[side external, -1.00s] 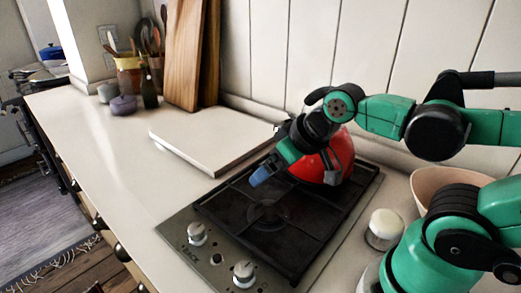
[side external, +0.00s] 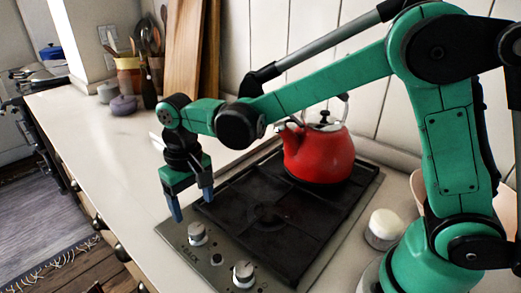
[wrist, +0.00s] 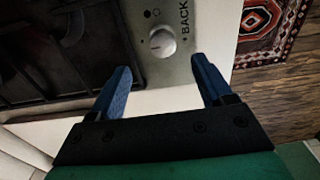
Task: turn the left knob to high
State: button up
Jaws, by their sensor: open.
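The left knob (side external: 197,234), round and white-silver, sits on the stove's metal front panel beside printed lettering. In the wrist view the knob (wrist: 162,40) shows next to the word BACK, just beyond the gap between my fingertips. My gripper (side external: 191,207) points down above the panel's left end with its blue fingers apart and empty. In the wrist view the fingers of my gripper (wrist: 161,64) do not touch the knob. A second knob (side external: 244,274) sits nearer the camera on the same panel.
A red kettle (side external: 318,152) stands on the back of the black hob grate (side external: 268,226). A white-lidded jar (side external: 384,229) is to the right. A pale board, mostly hidden by my arm, lies behind. The counter (side external: 100,150) to the left is clear.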

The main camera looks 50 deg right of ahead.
aim_at(196, 228)
jog(key=shift+a+f, duration=0.25)
jog(key=shift+f, duration=2.8)
grip_shut()
